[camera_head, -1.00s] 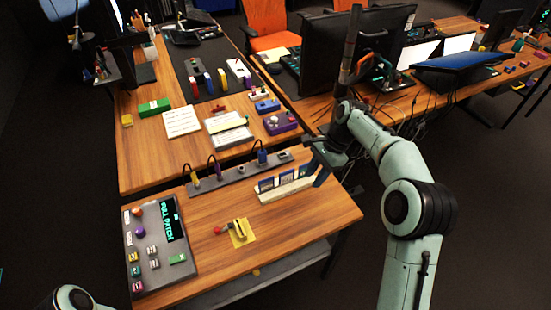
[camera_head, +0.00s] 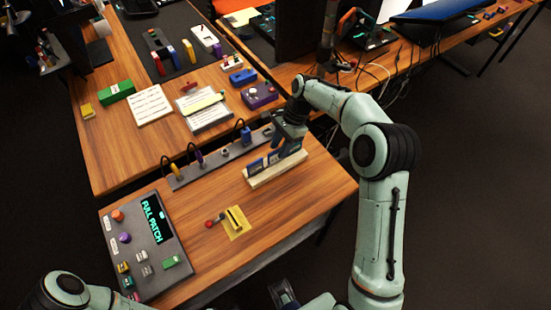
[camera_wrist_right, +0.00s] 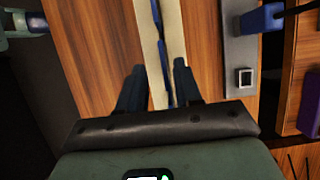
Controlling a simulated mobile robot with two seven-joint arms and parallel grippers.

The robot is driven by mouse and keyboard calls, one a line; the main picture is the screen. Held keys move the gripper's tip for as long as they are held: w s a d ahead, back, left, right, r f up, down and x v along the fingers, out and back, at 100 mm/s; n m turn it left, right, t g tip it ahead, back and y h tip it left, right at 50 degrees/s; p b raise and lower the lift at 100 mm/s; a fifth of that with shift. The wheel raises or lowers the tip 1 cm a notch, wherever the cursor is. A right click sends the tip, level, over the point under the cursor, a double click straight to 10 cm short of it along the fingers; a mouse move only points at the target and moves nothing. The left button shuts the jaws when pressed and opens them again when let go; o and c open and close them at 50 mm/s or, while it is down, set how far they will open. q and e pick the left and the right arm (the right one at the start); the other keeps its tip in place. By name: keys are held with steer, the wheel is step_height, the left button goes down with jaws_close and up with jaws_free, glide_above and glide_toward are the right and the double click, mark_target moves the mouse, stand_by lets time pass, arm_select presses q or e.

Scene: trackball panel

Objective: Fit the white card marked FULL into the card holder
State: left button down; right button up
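The card holder (camera_head: 278,172) is a long cream rail on the near desk, with blue-and-white cards (camera_head: 257,164) standing in it. My right gripper (camera_head: 281,147) is over the right part of the rail. In the right wrist view its two fingers (camera_wrist_right: 157,88) are apart, one on each side of the cream rail (camera_wrist_right: 153,60). Thin dark-blue card edges (camera_wrist_right: 167,75) show along the slot between them. I cannot make out a white card marked FULL; the gripper hides part of the holder.
A grey console (camera_head: 146,246) with a FULL PATCH screen stands at the left. A grey strip with cable plugs (camera_head: 217,159) lies behind the holder. A yellow pad (camera_head: 235,222) with a lever and red knob is in front. Bare desk lies right of the pad.

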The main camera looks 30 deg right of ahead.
mark_target(274, 156)
steer(key=x, duration=0.5)
steer(key=shift+w+f, duration=0.1)
steer(key=shift+w, duration=0.2)
steer(key=shift+c, duration=0.3)
jaws_close()
step_height(274, 156, up, 10)
steer(key=shift+f+p, duration=0.1)
steer(key=shift+p, duration=0.25)
